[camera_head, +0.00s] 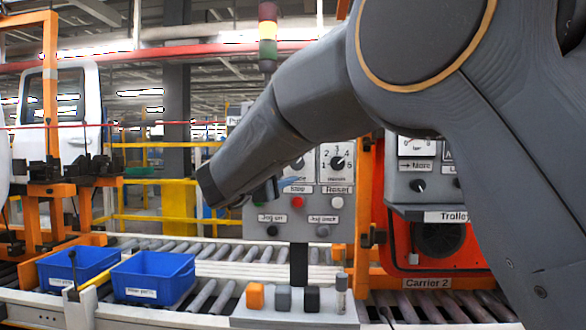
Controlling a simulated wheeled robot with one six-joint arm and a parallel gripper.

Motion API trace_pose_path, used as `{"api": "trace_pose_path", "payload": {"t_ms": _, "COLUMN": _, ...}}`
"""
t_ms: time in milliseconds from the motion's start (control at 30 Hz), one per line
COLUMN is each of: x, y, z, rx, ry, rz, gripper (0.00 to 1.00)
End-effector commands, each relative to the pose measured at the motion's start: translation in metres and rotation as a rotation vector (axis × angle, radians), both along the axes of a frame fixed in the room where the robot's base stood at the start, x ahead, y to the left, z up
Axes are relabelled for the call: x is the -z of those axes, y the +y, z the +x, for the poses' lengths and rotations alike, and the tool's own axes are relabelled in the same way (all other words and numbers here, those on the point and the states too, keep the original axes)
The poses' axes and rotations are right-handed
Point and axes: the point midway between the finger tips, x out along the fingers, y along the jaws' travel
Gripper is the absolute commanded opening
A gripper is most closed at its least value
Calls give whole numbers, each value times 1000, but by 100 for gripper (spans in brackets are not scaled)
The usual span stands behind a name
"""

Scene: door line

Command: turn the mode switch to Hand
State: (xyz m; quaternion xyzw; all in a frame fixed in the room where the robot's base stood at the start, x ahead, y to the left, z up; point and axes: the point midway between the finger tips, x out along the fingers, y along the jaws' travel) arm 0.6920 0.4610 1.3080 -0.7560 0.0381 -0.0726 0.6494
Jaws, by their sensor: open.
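The grey control panel (318,230) stands behind the conveyor, its left part covered by my arm. A dark rotary knob (297,163) shows partly past my forearm; its label is hidden, and I cannot tell whether it is the mode switch or where it points. Right of it is a numbered dial (338,162). No "Hand" marking is readable. My gripper (266,192) shows only as a small dark part below my wrist, in front of the panel's left side. It is open, with nothing seen between its jaws; its fingertips are mostly hidden.
Below are Stop and Reset buttons (336,202) and jog controls (272,231). To the right is a grey box (417,185) with a knob, above orange Carrier 2 (430,283). Blue bins (152,278) stand left. Small blocks (283,298) sit on a ledge in front.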

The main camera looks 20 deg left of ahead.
Motion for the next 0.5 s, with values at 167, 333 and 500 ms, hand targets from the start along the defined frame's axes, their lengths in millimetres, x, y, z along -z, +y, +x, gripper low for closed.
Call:
{"api": "trace_pose_path", "payload": {"t_ms": 167, "x": 3, "y": 5, "z": -27, "rx": -2, "ry": -1, "rz": -1, "gripper": 50}}
{"api": "trace_pose_path", "payload": {"t_ms": 333, "x": 3, "y": 6, "z": -39, "rx": -1, "ry": 0, "rz": 0, "gripper": 50}}
{"api": "trace_pose_path", "payload": {"t_ms": 500, "x": 3, "y": 6, "z": -41, "rx": 0, "ry": 0, "rz": -1, "gripper": 50}}
